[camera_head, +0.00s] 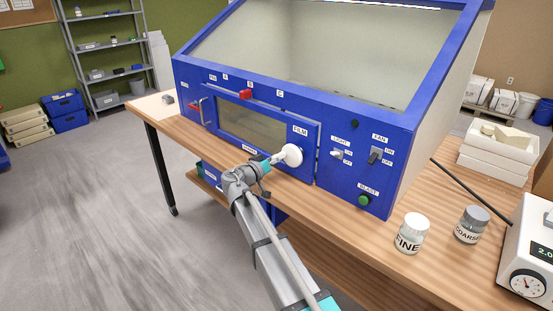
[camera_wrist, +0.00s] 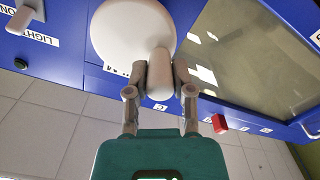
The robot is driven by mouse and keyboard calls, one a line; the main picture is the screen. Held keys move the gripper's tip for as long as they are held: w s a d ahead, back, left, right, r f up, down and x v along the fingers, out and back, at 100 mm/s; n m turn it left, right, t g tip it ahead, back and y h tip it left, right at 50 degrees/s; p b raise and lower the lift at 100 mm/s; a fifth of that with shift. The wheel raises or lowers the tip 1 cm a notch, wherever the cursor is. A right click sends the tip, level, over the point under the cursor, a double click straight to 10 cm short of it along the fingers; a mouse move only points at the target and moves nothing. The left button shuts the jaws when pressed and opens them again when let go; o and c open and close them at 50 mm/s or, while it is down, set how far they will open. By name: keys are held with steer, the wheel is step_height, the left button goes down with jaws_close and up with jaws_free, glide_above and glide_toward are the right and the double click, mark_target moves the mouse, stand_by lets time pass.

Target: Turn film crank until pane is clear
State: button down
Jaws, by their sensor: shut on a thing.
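The film crank (camera_head: 292,153) is a white round disc below the FILM label on the blue cabinet's front. In the wrist view the disc (camera_wrist: 125,28) fills the upper middle, with a pale knob (camera_wrist: 160,76) standing out from it. My gripper (camera_wrist: 160,78) is shut on this knob, one finger on each side. In the head view my gripper (camera_head: 277,159) reaches the disc from the lower left. The small front pane (camera_head: 250,120) left of the crank looks dull brownish. It also shows in the wrist view (camera_wrist: 265,55) with bright reflections.
A large sloped window (camera_head: 330,45) tops the cabinet. A red knob (camera_head: 246,94) sits above the pane; light and fan switches (camera_head: 375,156) and a green blast button (camera_head: 364,200) are right of the crank. FINE (camera_head: 411,235) and COARSE (camera_head: 471,225) jars stand on the bench.

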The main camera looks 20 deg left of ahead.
steer(key=shift+c, duration=2.4)
jaws_free()
steer(key=v, duration=1.2)
